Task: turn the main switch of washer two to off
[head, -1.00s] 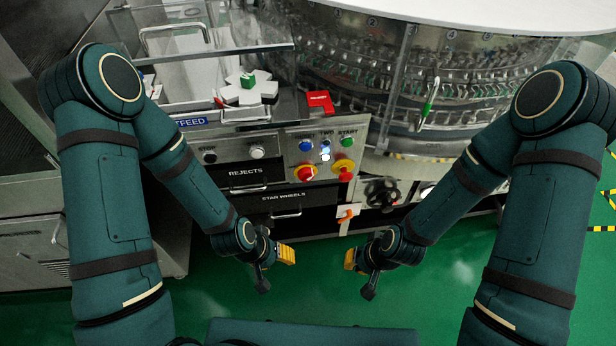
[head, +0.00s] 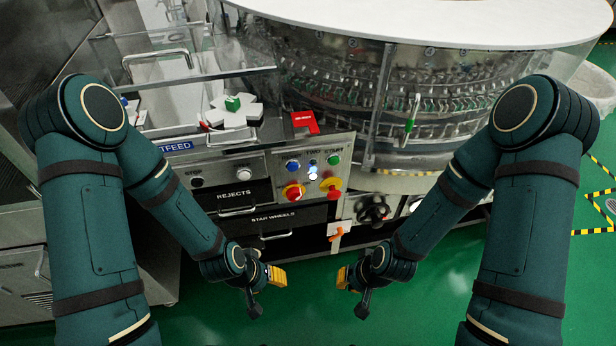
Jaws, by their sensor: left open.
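The control panel (head: 314,178) labelled TWO is on the machine's front, at the middle of the head view. My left gripper (head: 267,291) is open and empty, below the panel. My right gripper (head: 354,291) looks open and empty, mirroring it, below and right of the panel. Neither touches the machine.
Above the red controls are a blue button (head: 293,165), a lit white lamp (head: 312,173) and a green button (head: 334,159). A black handwheel (head: 372,210) and an orange-handled part (head: 337,234) sit at lower right. The REJECTS drawer (head: 234,197) is at left. Green floor lies open below.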

